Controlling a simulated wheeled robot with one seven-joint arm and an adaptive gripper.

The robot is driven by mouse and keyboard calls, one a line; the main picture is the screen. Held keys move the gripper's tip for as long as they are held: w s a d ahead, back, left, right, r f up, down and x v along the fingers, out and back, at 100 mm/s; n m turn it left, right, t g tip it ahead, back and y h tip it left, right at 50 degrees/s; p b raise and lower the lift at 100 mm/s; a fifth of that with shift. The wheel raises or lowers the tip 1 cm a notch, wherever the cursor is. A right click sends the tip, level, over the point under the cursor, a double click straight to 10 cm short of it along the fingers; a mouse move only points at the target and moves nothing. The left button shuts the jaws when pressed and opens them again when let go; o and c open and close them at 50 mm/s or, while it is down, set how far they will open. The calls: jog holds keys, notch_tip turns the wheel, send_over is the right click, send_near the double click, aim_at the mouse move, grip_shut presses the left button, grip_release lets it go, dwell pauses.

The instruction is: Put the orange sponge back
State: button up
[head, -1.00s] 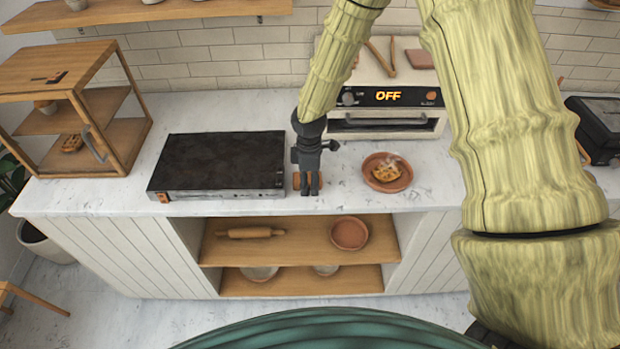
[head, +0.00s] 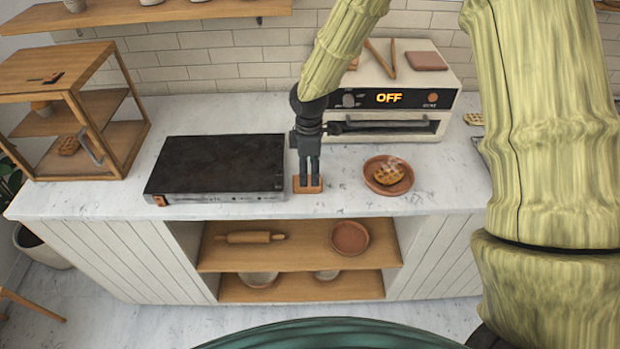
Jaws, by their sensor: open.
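A small flat orange-brown block that looks like the orange sponge (head: 299,188) lies on the counter near its front edge, between the griddle and a terracotta plate. My gripper (head: 309,184) points down over it. Its fingers are open, with the tips at or just above the block's top; I cannot tell whether they touch it. The fingers hide the middle of the block. No place marked for the sponge is clear in view.
A dark griddle (head: 215,163) stands close on the left. The terracotta plate (head: 376,189) with a waffle (head: 389,175) is on the right. Behind is a toaster oven (head: 388,127) reading OFF. A wooden cabinet (head: 75,110) stands at far left. Open shelves are below the counter (head: 240,206).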

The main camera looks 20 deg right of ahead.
aim_at(309, 180)
notch_tip(309, 180, up, 6)
jog(key=b, duration=0.1)
jog(key=shift+r+b, duration=0.25)
jog(key=shift+b, duration=0.15)
dwell(0.4)
